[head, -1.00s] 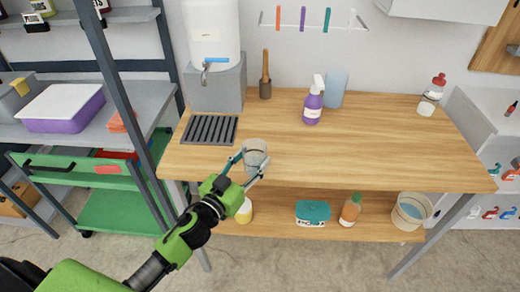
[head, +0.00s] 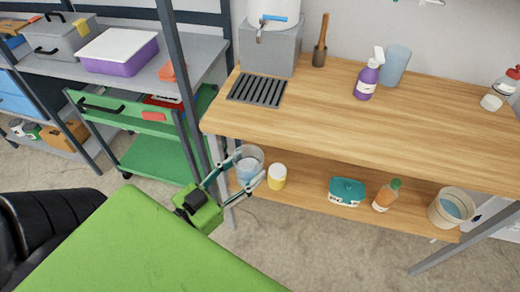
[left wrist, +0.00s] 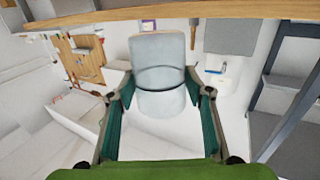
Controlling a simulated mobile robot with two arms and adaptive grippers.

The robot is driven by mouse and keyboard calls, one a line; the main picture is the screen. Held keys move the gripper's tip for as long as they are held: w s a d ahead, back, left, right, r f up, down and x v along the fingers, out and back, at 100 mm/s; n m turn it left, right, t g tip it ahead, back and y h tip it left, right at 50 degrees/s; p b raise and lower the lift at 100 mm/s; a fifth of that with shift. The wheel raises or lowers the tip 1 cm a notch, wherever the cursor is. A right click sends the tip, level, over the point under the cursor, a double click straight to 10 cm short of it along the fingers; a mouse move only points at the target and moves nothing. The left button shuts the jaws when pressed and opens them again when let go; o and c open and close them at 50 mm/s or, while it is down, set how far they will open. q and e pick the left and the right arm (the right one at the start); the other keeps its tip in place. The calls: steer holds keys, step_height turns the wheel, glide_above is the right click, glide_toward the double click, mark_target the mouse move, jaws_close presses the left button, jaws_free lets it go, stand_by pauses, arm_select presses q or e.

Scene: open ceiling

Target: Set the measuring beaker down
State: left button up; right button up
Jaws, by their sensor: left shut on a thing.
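The measuring beaker (head: 250,160) is a clear, greyish cup. My left gripper (head: 249,168) is shut on it, with one finger on each side. In the head view the beaker shows just below the worktop's front edge, at the left end of the lower shelf (head: 305,193). In the left wrist view the beaker (left wrist: 158,60) stands between the teal finger pads, with a dark line around it. Whether it touches the shelf cannot be told. My right gripper is not in view.
The wooden worktop (head: 350,110) holds a black drip grate (head: 257,90), a purple spray bottle (head: 367,79) and a blue cup (head: 394,66).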

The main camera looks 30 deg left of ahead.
arm_select(q)
steer(key=shift+s+a, duration=0.2)
steer(key=shift+s, duration=0.85)
steer(key=w+d+r+n+y, duration=0.1)
steer(key=d+r+n+y, duration=0.1)
steer(key=d, duration=0.5)
step_height(320, 180, up, 2)
steer(key=shift+w+r+y, duration=0.1)
steer(key=shift+w+y, duration=0.2)
steer(key=shift+y, duration=0.3)
steer(key=shift+a, duration=0.1)
